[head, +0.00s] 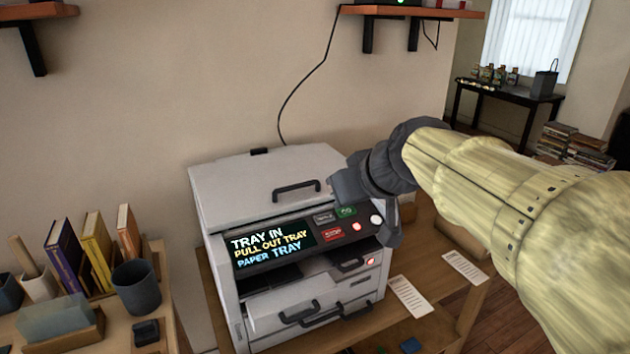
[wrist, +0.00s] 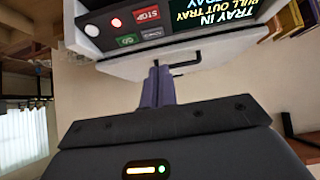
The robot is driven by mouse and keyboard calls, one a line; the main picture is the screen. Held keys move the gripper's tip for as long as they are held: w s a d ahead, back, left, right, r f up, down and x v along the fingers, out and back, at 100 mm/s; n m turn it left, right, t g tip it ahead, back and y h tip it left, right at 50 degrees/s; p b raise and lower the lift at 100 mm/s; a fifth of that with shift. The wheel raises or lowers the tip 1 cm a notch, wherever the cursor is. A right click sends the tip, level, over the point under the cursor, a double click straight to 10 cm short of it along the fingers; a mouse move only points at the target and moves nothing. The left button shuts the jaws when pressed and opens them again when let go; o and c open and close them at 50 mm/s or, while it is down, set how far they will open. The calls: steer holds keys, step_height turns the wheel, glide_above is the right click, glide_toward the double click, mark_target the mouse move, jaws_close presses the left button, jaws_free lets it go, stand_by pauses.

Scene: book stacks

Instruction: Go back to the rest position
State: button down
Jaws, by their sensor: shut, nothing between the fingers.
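My gripper (wrist: 158,88) shows in the wrist view with its two fingers together and nothing between them. In the head view my arm comes in from the right, and its dark end is at the printer's right front, partly covering it. The printer (head: 270,172) is light grey, with its lid down and a dark lid handle (head: 297,188). Its display (head: 272,245) reads "TRAY IN", "PULL OUT TRAY", "PAPER TRAY". A green button (head: 346,212) and a red STOP button (head: 333,234) are beside it. In the wrist view the printer appears upside down beyond the fingers.
A desk at left holds several books (head: 97,238), a dark cup (head: 136,286) and a card holder. Paper sheets (head: 410,297) lie right of the printer. Wall shelves (head: 412,11) hang above. A dark table (head: 508,97) and book piles stand at the back right.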

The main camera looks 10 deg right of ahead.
steer(key=shift+f, duration=0.1)
steer(key=s+f+g, duration=0.1)
steer(key=f, duration=0.4)
steer(key=s+f+m+g+h, duration=0.1)
steer(key=f, duration=0.5)
steer(key=s+a+f+g, duration=0.1)
steer(key=f, duration=0.4)
steer(key=shift+a+f+m+g, duration=0.1)
steer(key=shift+f+m+g, duration=0.1)
steer(key=shift+m+g, duration=0.2)
steer(key=s+a+f+g+h, duration=0.1)
steer(key=s+f+g, duration=0.2)
steer(key=s+f, duration=0.5)
step_height(320, 180, up, 22)
steer(key=w+p, duration=0.1)
steer(key=p, duration=2.3)
steer(key=shift+m, duration=0.4)
steer(key=shift+w, duration=0.1)
